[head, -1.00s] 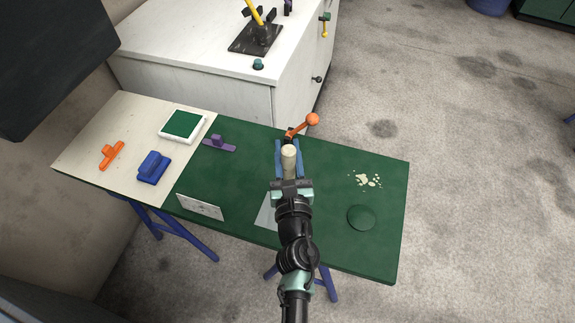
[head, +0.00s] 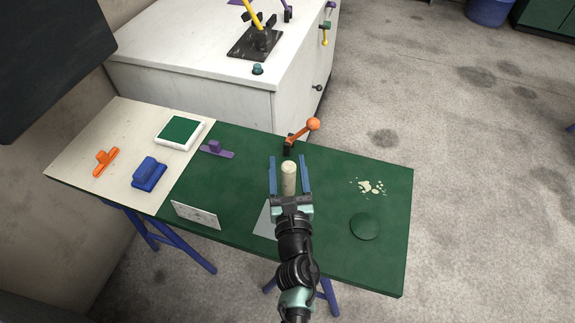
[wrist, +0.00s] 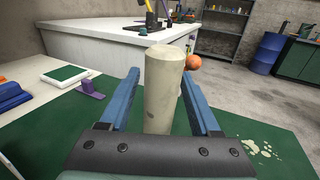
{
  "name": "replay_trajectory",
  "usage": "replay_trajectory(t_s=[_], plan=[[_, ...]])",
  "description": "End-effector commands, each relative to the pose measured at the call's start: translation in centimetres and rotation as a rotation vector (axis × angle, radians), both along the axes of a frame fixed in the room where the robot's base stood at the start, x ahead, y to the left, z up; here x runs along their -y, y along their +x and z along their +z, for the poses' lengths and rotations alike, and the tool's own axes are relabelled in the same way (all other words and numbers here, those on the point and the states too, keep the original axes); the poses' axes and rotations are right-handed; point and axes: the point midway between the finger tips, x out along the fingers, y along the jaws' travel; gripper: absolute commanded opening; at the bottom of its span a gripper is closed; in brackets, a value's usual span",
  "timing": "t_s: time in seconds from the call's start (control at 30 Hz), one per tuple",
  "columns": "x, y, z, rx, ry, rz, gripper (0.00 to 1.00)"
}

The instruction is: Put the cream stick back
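The cream stick (head: 289,178) is upright over the green part of the table, between the two blue fingers of my gripper (head: 289,172). In the wrist view the cream stick (wrist: 164,92) stands with a gap to the finger on each side. My gripper (wrist: 163,98) is open around it. The stick's lower end is hidden behind the gripper's dark front plate, so I cannot tell what it rests on.
An orange-knobbed lever (head: 313,124) stands just beyond the stick. A pale sheet (head: 264,220) lies partly under my arm, with a white plate (head: 196,214) to its left. Cream spots (head: 368,187) and a green disc (head: 364,226) are at the right. A purple piece (head: 216,149) is at the left.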

Motion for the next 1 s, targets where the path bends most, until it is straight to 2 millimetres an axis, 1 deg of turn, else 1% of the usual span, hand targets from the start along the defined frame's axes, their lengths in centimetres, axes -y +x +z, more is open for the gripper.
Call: replay_trajectory(t_s=[0.33,0.47,0.6,0.8,1.0], plan=[[0.0,0.0,-0.1,-0.001,0.001,0.000,0.63],[0.2,-2.0,-0.2,-0.003,-0.001,-0.001,0.63],[0.4,-4.7,-0.8,-0.003,0.000,0.000,0.63],[0.8,-8.6,-0.8,-0.003,0.000,0.000,0.63],[1.0,-11.5,-0.8,-0.002,-0.001,-0.001,0.63]])
